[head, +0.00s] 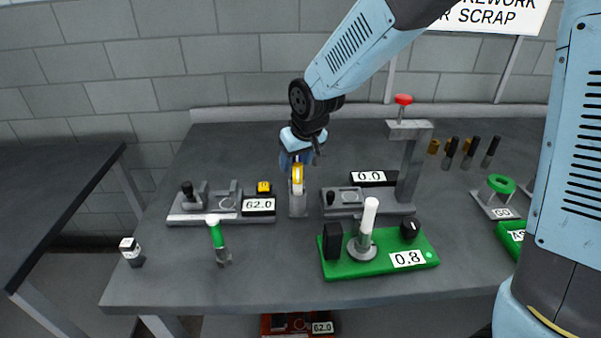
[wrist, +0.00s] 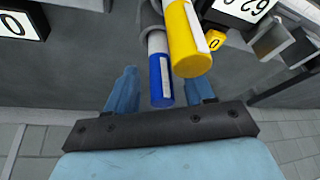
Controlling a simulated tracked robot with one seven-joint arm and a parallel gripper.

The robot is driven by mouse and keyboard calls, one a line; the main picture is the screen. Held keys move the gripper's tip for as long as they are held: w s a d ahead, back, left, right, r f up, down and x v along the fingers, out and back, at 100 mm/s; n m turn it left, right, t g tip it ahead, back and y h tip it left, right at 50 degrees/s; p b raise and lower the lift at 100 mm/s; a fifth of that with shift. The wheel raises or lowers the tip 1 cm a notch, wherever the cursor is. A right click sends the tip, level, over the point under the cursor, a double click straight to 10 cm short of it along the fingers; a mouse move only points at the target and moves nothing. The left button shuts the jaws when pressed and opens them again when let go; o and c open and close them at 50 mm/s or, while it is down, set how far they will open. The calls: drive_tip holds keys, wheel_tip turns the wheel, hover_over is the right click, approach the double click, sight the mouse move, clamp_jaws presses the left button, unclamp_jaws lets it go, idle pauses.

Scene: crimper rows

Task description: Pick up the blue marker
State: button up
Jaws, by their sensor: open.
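The blue marker (wrist: 160,78) shows in the wrist view, with a white label strip on its side. It stands close beside the yellow marker (wrist: 188,40), in a grey holder. In the head view the yellow marker (head: 297,175) stands in its grey holder (head: 297,204) at the middle of the table, and I cannot clearly make out the blue one behind it and my gripper. My gripper (wrist: 162,88) is open, with one finger on each side of the blue marker's end. Whether a finger touches it I cannot tell. In the head view my gripper (head: 297,156) is over the holder.
A grey fixture with a 62.0 display (head: 259,206) is left of the holder. A grey press (head: 408,165) with a red knob and a 0.0 display (head: 374,178) is to the right. A green-based fixture (head: 380,262) stands in front. A green-and-white marker (head: 215,234) stands front left.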

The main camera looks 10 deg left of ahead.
drive_tip(key=shift+w+a+f, duration=0.15)
drive_tip(key=shift+w+f, duration=0.05)
drive_tip(key=shift+f, duration=0.4)
clamp_jaws()
